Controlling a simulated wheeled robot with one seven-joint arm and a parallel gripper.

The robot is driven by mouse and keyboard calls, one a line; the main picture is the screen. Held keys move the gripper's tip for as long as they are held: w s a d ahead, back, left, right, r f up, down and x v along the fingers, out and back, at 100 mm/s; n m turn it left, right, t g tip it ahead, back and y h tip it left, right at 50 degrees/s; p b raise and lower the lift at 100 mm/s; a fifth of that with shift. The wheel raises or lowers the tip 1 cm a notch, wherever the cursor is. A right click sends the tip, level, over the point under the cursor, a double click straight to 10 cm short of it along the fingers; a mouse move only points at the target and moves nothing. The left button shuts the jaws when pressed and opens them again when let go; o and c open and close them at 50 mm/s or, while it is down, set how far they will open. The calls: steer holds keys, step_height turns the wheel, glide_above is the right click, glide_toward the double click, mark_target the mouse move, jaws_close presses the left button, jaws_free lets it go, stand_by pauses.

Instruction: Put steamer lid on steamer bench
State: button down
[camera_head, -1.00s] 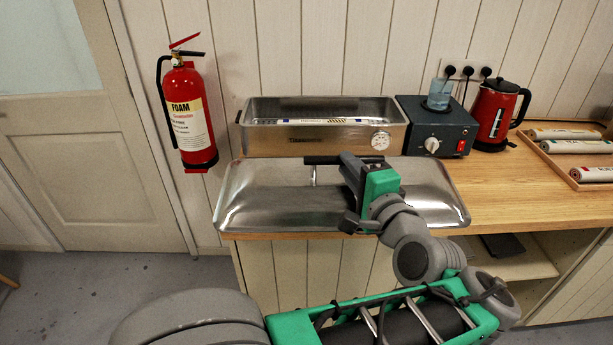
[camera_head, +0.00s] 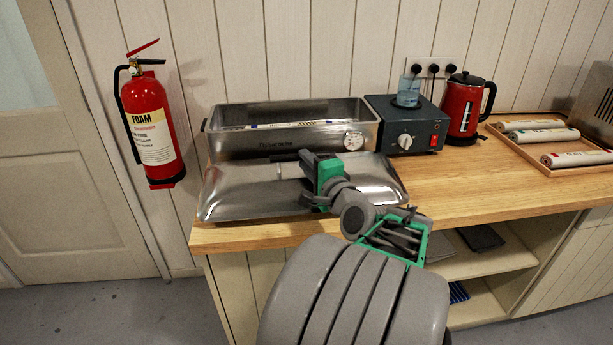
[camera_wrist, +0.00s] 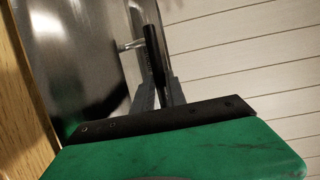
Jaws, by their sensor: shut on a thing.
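The steamer lid (camera_head: 245,192) is a wide, shiny metal cover at the front left of the wooden bench (camera_head: 462,187), directly in front of the open metal steamer (camera_head: 240,143). In the head view my gripper (camera_head: 303,158) reaches over the lid's middle. The wrist view shows the lid (camera_wrist: 85,60) on the left and my gripper (camera_wrist: 165,85) shut on the lid's dark bar handle (camera_wrist: 153,48). The lid looks tilted, its far side close to the steamer's front. I cannot tell whether its near edge touches the bench top. My arm hides part of its right half.
A dark control box (camera_head: 408,127) with a blue beaker (camera_head: 408,92) stands right of the steamer, then a red kettle (camera_head: 465,108) and a tray of rolls (camera_head: 548,150). A red fire extinguisher (camera_head: 150,125) hangs at left. The bench's front right is clear.

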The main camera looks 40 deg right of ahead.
steer(key=shift+w+d+f, duration=0.1)
steer(key=shift+w+f, duration=0.15)
step_height(320, 180, down, 3)
steer(key=shift+d+f+b, duration=0.1)
steer(key=shift+b, duration=0.25)
steer(key=c, duration=1.4)
jaws_free()
steer(key=shift+o, duration=0.2)
steer(key=shift+s, duration=0.15)
steer(key=v, duration=1.1)
steer(key=shift+s+a, duration=0.2)
steer(key=shift+s, duration=0.2)
